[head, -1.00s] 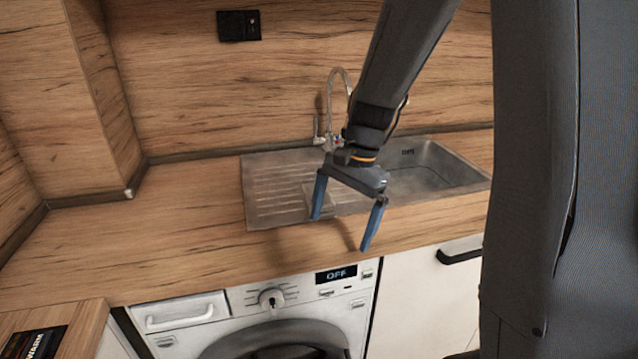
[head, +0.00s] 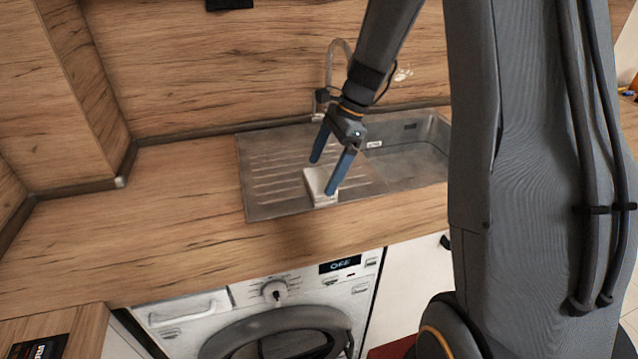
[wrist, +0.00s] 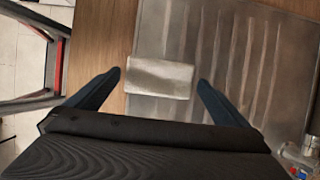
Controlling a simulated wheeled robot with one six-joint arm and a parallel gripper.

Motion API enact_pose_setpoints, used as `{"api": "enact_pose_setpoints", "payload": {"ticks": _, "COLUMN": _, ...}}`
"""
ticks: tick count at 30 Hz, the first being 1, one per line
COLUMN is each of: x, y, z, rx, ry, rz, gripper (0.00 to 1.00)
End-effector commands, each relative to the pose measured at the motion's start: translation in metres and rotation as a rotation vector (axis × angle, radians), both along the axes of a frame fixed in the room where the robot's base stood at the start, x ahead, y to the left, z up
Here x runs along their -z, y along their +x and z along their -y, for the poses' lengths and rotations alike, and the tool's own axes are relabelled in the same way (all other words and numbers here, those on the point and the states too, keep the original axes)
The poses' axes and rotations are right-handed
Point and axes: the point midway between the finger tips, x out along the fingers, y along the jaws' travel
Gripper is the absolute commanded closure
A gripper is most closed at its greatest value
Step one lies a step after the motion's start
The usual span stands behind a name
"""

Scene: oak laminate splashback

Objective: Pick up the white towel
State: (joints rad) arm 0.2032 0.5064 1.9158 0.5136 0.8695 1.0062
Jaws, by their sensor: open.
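The white towel (head: 318,187) is a small folded rectangle. It lies on the ribbed drainboard (head: 262,190) of the steel sink, near its front edge. In the wrist view the towel (wrist: 160,77) sits between the two blue fingertips, a little ahead of them, with space on both sides. My gripper (head: 322,177) is open and empty. In the head view it is above the towel, and one finger covers part of the towel's right side. The gripper also shows in the wrist view (wrist: 159,80). I cannot tell the exact height of the fingertips over the towel.
The sink basin (head: 415,158) lies to the right and a curved tap (head: 335,65) stands behind the gripper. The wooden counter (head: 150,230) is clear on the left. A white washing machine (head: 200,310) is below the counter's front edge.

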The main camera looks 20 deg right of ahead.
Motion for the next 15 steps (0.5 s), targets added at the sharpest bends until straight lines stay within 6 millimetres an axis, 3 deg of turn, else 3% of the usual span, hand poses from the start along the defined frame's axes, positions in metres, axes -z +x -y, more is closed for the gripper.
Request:
{"api": "enact_pose_setpoints", "payload": {"ticks": 9, "x": 0.036, "y": 0.000, "z": -0.013, "rx": -0.004, "ry": 0.000, "rz": -0.003, "gripper": 0.00}}
{"api": "enact_pose_setpoints", "payload": {"ticks": 15, "x": 0.039, "y": 0.001, "z": -0.014, "rx": -0.004, "ry": -0.001, "rz": -0.001, "gripper": 0.00}}
